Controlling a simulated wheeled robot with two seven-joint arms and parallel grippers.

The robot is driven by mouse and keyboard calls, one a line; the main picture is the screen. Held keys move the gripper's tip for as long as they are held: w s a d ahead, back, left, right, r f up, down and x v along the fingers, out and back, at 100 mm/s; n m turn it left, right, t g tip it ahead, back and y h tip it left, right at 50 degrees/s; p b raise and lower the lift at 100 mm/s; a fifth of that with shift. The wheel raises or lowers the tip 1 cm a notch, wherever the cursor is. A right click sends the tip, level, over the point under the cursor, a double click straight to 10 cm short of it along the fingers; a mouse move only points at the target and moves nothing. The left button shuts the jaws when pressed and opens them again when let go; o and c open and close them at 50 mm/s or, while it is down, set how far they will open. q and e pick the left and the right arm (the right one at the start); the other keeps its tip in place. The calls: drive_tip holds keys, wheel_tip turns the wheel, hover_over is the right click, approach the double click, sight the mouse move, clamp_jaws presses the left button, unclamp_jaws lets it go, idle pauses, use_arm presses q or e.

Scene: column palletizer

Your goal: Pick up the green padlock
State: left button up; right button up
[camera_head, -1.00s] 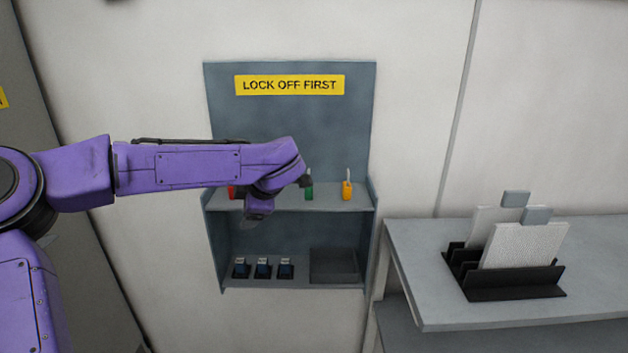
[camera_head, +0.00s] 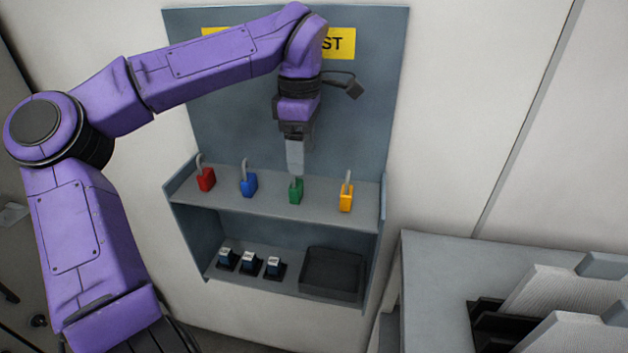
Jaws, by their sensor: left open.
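The green padlock (camera_head: 296,192) stands upright on the upper shelf, third from the left in a row. My left gripper (camera_head: 297,174) points straight down right above it, with its fingertips at the height of the padlock's shackle. The fingers hide most of the shackle. The gripper is open; I cannot tell whether the fingers touch the shackle. The padlock's green body rests on the shelf. My right gripper is not in view.
On the same shelf stand a red padlock (camera_head: 206,179), a blue padlock (camera_head: 249,185) and a yellow padlock (camera_head: 346,198). Below are three small dark blocks (camera_head: 249,262) and a black tray (camera_head: 331,272). A grey table (camera_head: 440,270) with a black rack (camera_head: 500,325) is at right.

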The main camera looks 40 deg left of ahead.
sight(297, 184)
use_arm(q)
drive_tip(key=s+f, duration=0.3)
drive_tip(key=shift+a+p, duration=0.15)
drive_tip(key=shift+p, duration=0.2)
drive_tip(key=f, duration=0.1)
drive_tip(key=w+f, duration=0.1)
drive_tip(key=f, duration=0.1)
drive_tip(key=w+f+p, duration=0.1)
drive_tip(key=f, duration=0.1)
drive_tip(key=shift+f, duration=0.1)
drive_tip(key=shift+s+r, duration=0.2)
drive_tip(key=shift+s, duration=0.2)
drive_tip(key=shift+c, duration=0.3)
drive_tip(key=shift+s, duration=0.1)
drive_tip(key=c, duration=1)
drive_tip(key=shift+c, duration=0.3)
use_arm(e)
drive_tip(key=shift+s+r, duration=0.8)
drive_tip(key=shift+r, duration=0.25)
